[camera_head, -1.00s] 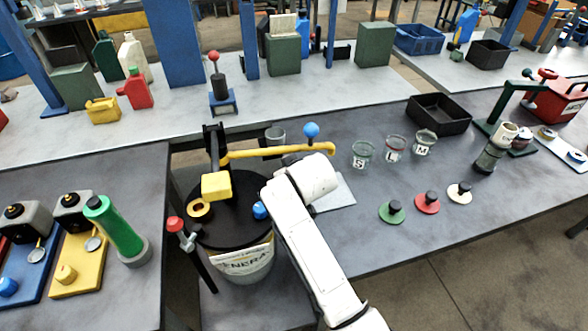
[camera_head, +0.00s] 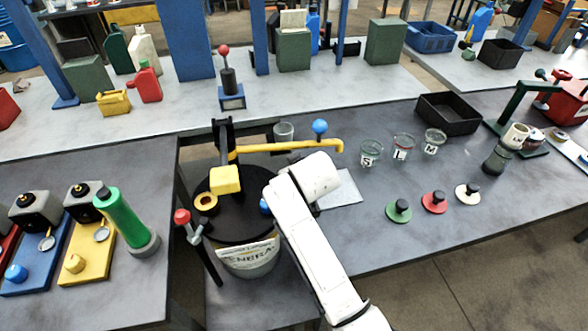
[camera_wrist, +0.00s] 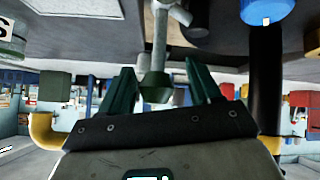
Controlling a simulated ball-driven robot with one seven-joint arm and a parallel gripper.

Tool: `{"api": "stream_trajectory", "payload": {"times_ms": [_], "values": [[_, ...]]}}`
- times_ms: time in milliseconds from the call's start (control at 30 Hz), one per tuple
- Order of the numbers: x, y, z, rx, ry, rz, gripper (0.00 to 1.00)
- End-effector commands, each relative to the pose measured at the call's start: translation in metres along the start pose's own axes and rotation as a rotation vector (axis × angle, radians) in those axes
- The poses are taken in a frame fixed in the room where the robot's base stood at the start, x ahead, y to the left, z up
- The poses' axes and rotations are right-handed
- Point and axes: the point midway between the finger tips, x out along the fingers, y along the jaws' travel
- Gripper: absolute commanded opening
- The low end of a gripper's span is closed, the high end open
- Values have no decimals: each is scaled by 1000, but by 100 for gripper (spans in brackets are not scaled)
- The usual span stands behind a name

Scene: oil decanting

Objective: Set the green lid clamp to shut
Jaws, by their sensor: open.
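The green lid clamp shows in the wrist view as a grey lever with a dark green knob (camera_wrist: 156,88) at its end. My gripper (camera_wrist: 159,72) is open, its two green fingers on either side of that knob. I cannot tell whether either finger touches it. In the head view my white arm hides both the gripper and the green clamp. The drum (camera_head: 250,258) stands under a black lid (camera_head: 238,203). A red-knobbed clamp (camera_head: 182,217) stands at the drum's left side. How far the green clamp is turned cannot be told.
A yellow pipe handle with a blue ball (camera_head: 320,126) spans above the lid. A yellow block (camera_head: 225,179) and a blue cap are at the lid. Labelled beakers (camera_head: 402,146) and coloured discs (camera_head: 434,202) stand on the right bench. A green cylinder (camera_head: 121,219) leans on the left.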

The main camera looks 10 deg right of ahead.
Motion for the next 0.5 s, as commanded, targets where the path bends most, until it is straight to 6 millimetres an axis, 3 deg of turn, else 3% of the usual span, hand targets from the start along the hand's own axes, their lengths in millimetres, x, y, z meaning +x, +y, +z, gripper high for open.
{"api": "stream_trajectory", "payload": {"times_ms": [267,500], "values": [[-13,1,-2,1,5,2,63],[-52,0,-1,0,6,1,63]]}}
